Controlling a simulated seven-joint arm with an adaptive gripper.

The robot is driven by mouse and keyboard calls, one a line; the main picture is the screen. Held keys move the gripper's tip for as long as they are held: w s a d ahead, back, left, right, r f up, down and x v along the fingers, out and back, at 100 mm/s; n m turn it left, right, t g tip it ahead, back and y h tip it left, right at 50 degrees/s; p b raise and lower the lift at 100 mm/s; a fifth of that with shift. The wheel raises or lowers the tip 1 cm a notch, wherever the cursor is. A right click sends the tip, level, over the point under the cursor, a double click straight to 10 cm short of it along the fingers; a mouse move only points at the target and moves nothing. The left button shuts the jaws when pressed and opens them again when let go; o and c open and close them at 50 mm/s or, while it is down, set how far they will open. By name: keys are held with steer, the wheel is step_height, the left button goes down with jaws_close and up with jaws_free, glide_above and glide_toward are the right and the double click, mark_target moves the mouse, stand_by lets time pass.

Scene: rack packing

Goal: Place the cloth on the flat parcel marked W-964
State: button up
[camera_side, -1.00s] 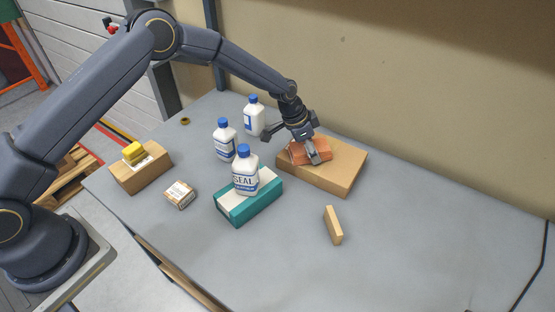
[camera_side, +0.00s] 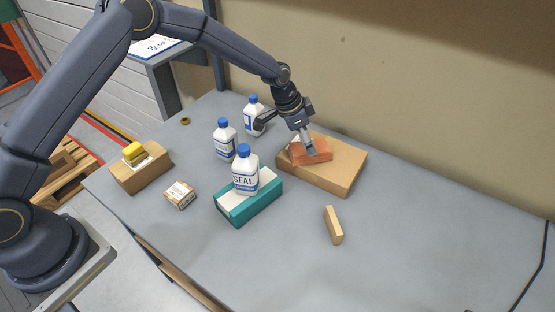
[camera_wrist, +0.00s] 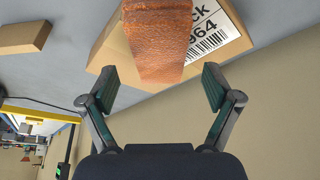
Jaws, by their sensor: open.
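The orange-brown folded cloth (camera_side: 311,151) lies on top of the flat cardboard parcel (camera_side: 335,171) at the back of the table. In the wrist view the cloth (camera_wrist: 157,45) covers part of the parcel's white label (camera_wrist: 214,32), where "964" can be read. The parcel (camera_wrist: 112,52) shows on both sides of the cloth. My gripper (camera_side: 306,148) is just above the cloth in the side view. In the wrist view my gripper (camera_wrist: 159,82) has its fingers spread wide, with nothing between the fingertips but the near end of the cloth beyond them.
A teal box (camera_side: 250,203) with a white bottle marked SEAL (camera_side: 244,172) stands left of the parcel. Two more white bottles (camera_side: 225,139) (camera_side: 254,113) stand behind. A small wooden block (camera_side: 333,225) stands in front. A small carton (camera_side: 180,195) and a box with a yellow item (camera_side: 141,174) are at left. The right is clear.

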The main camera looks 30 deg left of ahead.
steer(key=s+a+r+n+t+y, duration=0.1)
steer(key=s+a+r, duration=0.35)
steer(key=r, duration=0.55)
steer(key=s+a+r+n+y, duration=0.1)
steer(key=s+a+r, duration=0.4)
steer(key=r, duration=0.4)
steer(key=s+a+r+n, duration=0.2)
steer(key=s+a, duration=0.1)
steer(key=s, duration=0.6)
steer(key=s+a+r+n+t, duration=0.1)
steer(key=s+a+r+n, duration=0.1)
steer(key=s, duration=0.6)
steer(key=s+a+r+n+y, duration=0.1)
steer(key=s+a+r+n, duration=0.1)
steer(key=s, duration=0.7)
steer(key=shift+s+a+n, duration=0.3)
steer(key=shift+a+n, duration=0.2)
steer(key=shift+a, duration=0.3)
